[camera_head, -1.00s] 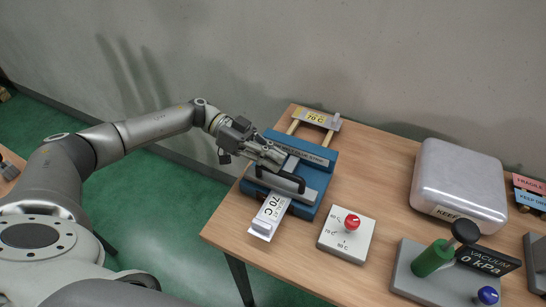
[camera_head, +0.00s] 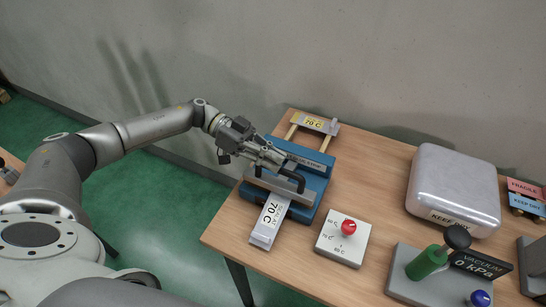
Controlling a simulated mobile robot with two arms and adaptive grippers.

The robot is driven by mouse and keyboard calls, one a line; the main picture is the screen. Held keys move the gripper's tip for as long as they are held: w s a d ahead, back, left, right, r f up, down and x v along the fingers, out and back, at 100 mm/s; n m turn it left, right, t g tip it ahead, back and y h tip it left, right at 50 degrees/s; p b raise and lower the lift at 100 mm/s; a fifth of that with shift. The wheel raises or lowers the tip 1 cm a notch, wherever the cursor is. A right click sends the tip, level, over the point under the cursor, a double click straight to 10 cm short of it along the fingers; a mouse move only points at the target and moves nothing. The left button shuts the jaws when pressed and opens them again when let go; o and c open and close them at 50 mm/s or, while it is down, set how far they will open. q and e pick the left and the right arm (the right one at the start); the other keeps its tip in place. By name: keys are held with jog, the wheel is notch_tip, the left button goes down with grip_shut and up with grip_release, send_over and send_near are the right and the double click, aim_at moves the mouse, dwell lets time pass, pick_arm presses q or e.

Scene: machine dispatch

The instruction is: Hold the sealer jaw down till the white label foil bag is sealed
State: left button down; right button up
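The blue sealer (camera_head: 318,184) stands at the left end of the table. Its grey jaw bar (camera_head: 279,187) lies across the white label foil bag (camera_head: 270,218), whose front end, printed 70 C, sticks out toward the front edge. The rest of the bag is hidden under the jaw. My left gripper (camera_head: 284,163) is at the black jaw handle (camera_head: 300,181), with its fingertips over or against it. I cannot tell whether the fingers are closed around it, or how firmly the jaw presses. My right gripper is not in view.
A dial box with a red knob (camera_head: 348,227) stands right of the bag. A silver case (camera_head: 455,187) and a vacuum device with a green cylinder (camera_head: 428,262) stand at the right. Bare tabletop lies between.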

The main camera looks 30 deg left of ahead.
pick_arm(q)
notch_tip(320, 180, up, 2)
jog(key=shift+w+r+p, duration=0.1)
jog(key=shift+r+p, duration=0.1)
jog(key=shift+p, duration=0.65)
jog(key=shift+w+a+f+b, duration=0.1)
jog(key=shift+a+f+b, duration=0.1)
jog(key=shift+a+b, duration=0.4)
jog(key=shift+w+a+f+b, duration=0.1)
jog(key=shift+a+f+b, duration=0.1)
jog(key=shift+a+b, duration=0.35)
jog(key=b+v, duration=0.3)
jog(key=v, duration=0.5)
jog(key=shift+s+r, duration=0.2)
jog(key=shift+r, duration=0.2)
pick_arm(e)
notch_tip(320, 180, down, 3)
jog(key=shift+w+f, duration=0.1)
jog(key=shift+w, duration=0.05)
pick_arm(q)
jog(key=shift+d, duration=0.15)
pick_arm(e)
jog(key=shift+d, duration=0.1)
